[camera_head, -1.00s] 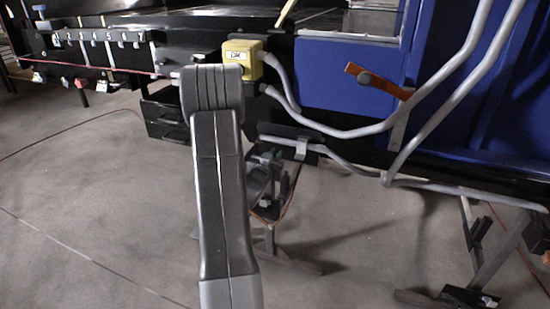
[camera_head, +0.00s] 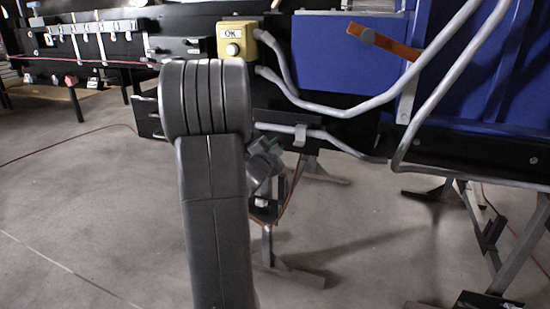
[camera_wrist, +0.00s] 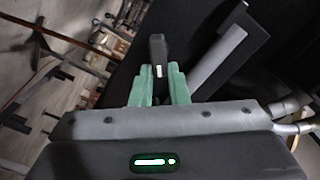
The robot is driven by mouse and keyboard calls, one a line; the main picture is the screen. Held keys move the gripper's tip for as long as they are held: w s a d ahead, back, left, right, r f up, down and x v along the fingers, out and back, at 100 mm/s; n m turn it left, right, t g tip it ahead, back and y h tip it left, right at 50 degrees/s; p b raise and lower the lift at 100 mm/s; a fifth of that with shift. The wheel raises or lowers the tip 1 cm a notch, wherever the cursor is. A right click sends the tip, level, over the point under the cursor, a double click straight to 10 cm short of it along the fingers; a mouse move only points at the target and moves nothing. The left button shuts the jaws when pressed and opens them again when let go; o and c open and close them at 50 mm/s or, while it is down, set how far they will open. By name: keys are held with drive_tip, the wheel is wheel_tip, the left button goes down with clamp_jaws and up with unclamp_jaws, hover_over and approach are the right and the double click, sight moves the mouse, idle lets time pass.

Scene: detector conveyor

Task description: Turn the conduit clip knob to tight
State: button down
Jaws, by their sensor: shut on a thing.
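In the wrist view, a dark knob (camera_wrist: 158,50) with a small white mark stands between the green fingers of my gripper (camera_wrist: 160,74). The fingers are closed on it. The head view shows my gripper (camera_head: 272,144) small and partly behind my arm, at the black panel below the yellow box. The grey conduit (camera_head: 340,145) passes through a grey clip (camera_head: 300,134) just right of my gripper. The knob itself is hidden in the head view, and I cannot read its setting.
A yellow box (camera_head: 237,41) marked OK, with a round button, sits above. Grey conduits run right from it. An orange lever (camera_head: 384,43) is on the blue housing (camera_head: 335,60). Metal stand legs (camera_head: 487,230) stand at the lower right. The floor at the left is open.

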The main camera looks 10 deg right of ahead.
drive_tip(key=shift+s+d+f+m+b, duration=0.1)
drive_tip(key=shift+f+m+b, duration=0.1)
drive_tip(key=shift+m+b, duration=1.05)
drive_tip(key=shift+w+d+f+m+b, duration=0.1)
drive_tip(key=shift+f+m+b, duration=0.05)
drive_tip(key=shift+m+b, duration=1)
drive_tip(key=shift+s+f+m+b, duration=0.1)
drive_tip(key=shift+f+m+b, duration=0.1)
drive_tip(key=shift+m+b, duration=1.05)
drive_tip(key=c, duration=1.4)
unclamp_jaws()
drive_tip(key=shift+a, duration=0.1)
drive_tip(key=p+v, duration=0.2)
drive_tip(key=v, duration=1.1)
drive_tip(key=shift+s+a+p, duration=0.2)
drive_tip(key=shift+s+p, duration=0.15)
drive_tip(key=shift+p, duration=0.05)
